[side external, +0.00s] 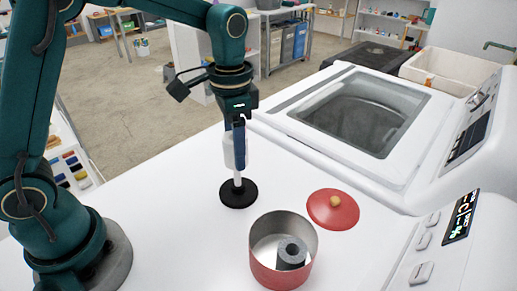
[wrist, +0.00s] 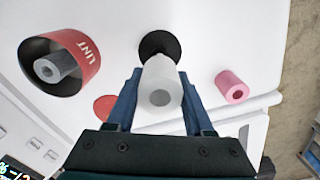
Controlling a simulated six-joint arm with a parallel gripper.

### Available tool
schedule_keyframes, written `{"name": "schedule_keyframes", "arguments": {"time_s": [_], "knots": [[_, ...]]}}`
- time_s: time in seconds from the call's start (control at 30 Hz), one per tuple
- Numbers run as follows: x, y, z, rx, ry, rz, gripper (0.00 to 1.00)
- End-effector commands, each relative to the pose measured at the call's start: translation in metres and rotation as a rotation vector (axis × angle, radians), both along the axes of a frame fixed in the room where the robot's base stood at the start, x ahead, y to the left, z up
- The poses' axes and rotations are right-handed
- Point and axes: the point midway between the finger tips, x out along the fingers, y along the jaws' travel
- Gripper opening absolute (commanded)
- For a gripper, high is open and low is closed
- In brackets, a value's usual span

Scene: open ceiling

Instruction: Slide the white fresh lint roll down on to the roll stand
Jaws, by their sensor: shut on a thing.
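My gripper (side external: 237,152) points down and is shut on the white lint roll (side external: 229,153), with a blue finger on each side of it in the wrist view (wrist: 160,76). The white roll (wrist: 159,83) is upright and shows its hollow end to the wrist camera. The roll stand has a round black base (side external: 239,196) on the white top. A short length of its pale post (side external: 237,178) shows between the base and the roll. The roll is in line with the post, clear of the base. Whether the post's tip is inside the roll is hidden. The base also shows in the wrist view (wrist: 157,41).
A red tin (side external: 281,274) labelled LINT holds a grey roll (side external: 291,251) in front of the stand. A red lid (side external: 333,209) lies to the right. A pink roll (wrist: 232,87) shows in the wrist view. A washing machine (side external: 372,120) stands behind.

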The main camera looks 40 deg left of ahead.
Motion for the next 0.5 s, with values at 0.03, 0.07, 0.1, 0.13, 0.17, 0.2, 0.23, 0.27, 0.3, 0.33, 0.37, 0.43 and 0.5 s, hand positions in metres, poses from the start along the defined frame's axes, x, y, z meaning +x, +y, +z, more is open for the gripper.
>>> {"name": "schedule_keyframes", "arguments": {"time_s": [0.03,0.07,0.1,0.13,0.17,0.2,0.23,0.27,0.3,0.33,0.37,0.43,0.5], "knots": [[-0.0002,0.0,-0.0012,0.0,0.001,0.0,0.0],[-0.0002,0.0,-0.0018,0.0,0.001,0.0,0.0],[-0.0002,0.0,-0.0025,0.0,0.001,0.0,0.0],[-0.0002,0.0,-0.0031,0.0,0.001,0.0,0.0],[-0.0002,0.0,-0.0037,0.0,0.002,0.0,0.0],[-0.0002,0.0,-0.0044,0.0,0.002,0.0,0.0],[-0.0002,0.0,-0.005,0.0,0.001,0.0,0.0],[-0.0001,0.0,-0.0056,0.0,0.001,0.0,0.0],[-0.0001,0.0,-0.0064,0.0,0.001,0.0,0.0],[-0.0001,0.0,-0.0069,0.0,0.001,0.0,0.0],[-0.0001,0.0,-0.0075,0.0,0.001,0.0,0.0],[-0.0002,0.0,-0.0089,0.0,0.001,0.0,0.0],[-0.0004,0.0,-0.0102,0.0,0.002,0.0,0.0]]}}
